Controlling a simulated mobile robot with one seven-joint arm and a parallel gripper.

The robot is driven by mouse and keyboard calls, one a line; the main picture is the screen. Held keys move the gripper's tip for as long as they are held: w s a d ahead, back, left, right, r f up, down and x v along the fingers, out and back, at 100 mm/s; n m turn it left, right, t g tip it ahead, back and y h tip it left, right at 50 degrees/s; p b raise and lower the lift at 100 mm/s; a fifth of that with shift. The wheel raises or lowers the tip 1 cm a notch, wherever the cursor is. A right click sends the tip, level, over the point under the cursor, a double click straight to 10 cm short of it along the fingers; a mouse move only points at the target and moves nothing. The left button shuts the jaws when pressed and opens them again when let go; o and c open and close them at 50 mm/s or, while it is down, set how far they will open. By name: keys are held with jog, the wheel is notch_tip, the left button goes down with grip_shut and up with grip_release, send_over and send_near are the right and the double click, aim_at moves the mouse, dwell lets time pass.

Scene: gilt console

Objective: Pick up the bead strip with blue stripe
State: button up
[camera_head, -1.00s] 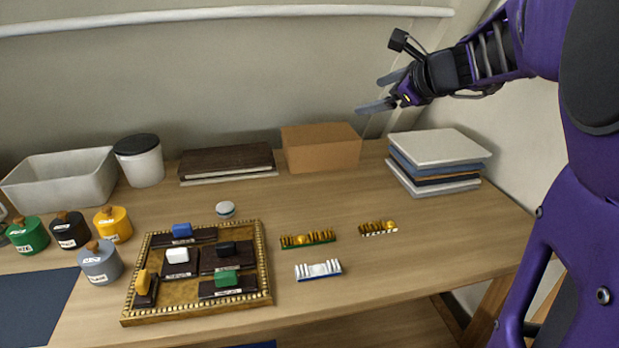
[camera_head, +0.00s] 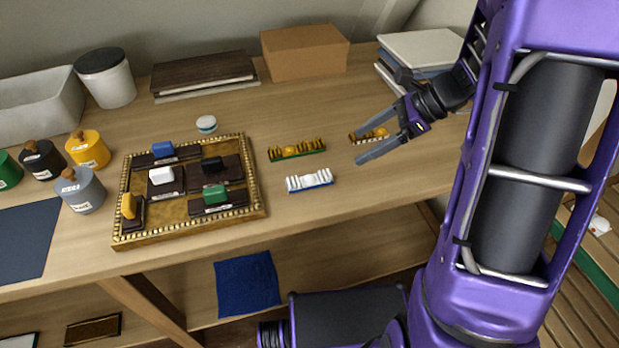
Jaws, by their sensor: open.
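The bead strip with blue stripe (camera_head: 309,180) is a short white ornamental strip with a blue lower edge, lying on the table right of the gilt-framed tray. A gold strip with a green edge (camera_head: 297,150) lies just behind it. Another gold strip with a pale edge (camera_head: 371,136) lies to the right, partly hidden by my gripper. My gripper (camera_head: 372,137) is open and empty, its fingers pointing left, to the right of the blue-striped strip and apart from it.
The gilt-framed tray (camera_head: 256,208) holds several dark plaques with coloured blocks. Several labelled pots (camera_head: 82,191) stand left. A cardboard box (camera_head: 305,52), dark books (camera_head: 205,74) and a stack of books (camera_head: 420,46) line the back. Wood around the strips is bare.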

jog(key=b, duration=0.1)
send_near(311, 177)
jog(key=x, duration=0.3)
jog(key=shift+w+a+f, duration=0.15)
jog(key=shift+a, duration=0.25)
jog(key=b+x, duration=0.1)
jog(key=x, duration=0.4)
jog(key=shift+f, duration=0.15)
grip_shut()
